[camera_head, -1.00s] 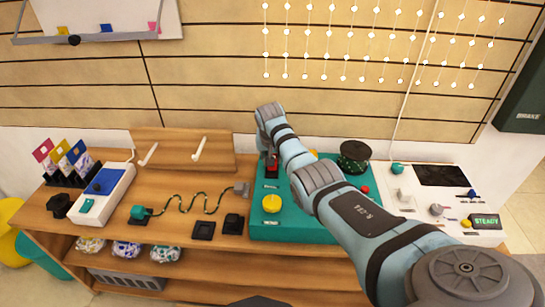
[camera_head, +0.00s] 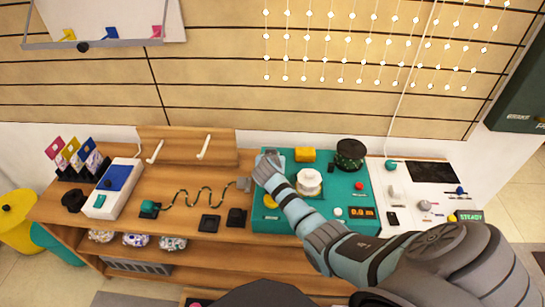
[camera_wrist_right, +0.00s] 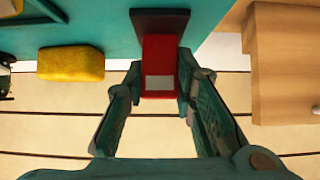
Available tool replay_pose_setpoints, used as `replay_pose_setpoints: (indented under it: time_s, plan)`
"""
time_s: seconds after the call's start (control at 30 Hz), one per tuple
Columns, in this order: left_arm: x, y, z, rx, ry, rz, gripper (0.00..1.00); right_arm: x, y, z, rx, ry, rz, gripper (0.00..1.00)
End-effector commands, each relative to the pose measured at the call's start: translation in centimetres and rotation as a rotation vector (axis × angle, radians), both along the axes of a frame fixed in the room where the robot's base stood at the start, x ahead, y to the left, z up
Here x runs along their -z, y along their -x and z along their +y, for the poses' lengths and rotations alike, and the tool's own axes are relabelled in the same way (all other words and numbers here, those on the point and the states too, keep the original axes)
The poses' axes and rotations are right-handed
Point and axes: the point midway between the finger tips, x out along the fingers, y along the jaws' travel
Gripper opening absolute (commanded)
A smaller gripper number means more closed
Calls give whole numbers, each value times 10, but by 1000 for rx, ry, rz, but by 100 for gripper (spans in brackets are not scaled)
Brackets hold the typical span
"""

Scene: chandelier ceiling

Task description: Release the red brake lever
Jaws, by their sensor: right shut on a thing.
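The red brake lever (camera_wrist_right: 160,55), with a pale patch at its end, sits on a dark mount (camera_wrist_right: 193,22) on the teal console (camera_wrist_right: 110,15) in the right wrist view. My right gripper (camera_wrist_right: 163,84) has its fingers on either side of the lever and is shut on it. In the head view my right gripper (camera_head: 267,160) is over the back left of the teal console (camera_head: 335,182) and hides the lever. My left gripper is not in view.
A yellow block (camera_head: 305,154), a white knob (camera_head: 309,181) and a dark spool (camera_head: 350,155) stand on the console. A white panel (camera_head: 420,195) lies to its right. A wavy cable (camera_head: 195,196) lies on the wooden bench to the left.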

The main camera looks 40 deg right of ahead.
Motion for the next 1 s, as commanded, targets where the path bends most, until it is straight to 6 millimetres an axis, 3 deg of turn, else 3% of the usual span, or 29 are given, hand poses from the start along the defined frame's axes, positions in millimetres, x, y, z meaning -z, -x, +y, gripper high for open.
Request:
replay_pose_setpoints:
  time_s: [0.67,0.7,0.8,1.0]
  plan:
    - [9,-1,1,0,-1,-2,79,0,2,1,0,54,-60,0]
    - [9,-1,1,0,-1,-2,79,0,2,1,0,54,-60,31]
    - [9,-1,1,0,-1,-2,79,0,2,2,0,53,-60,45]
    - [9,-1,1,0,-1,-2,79,1,2,2,0,52,-60,45]
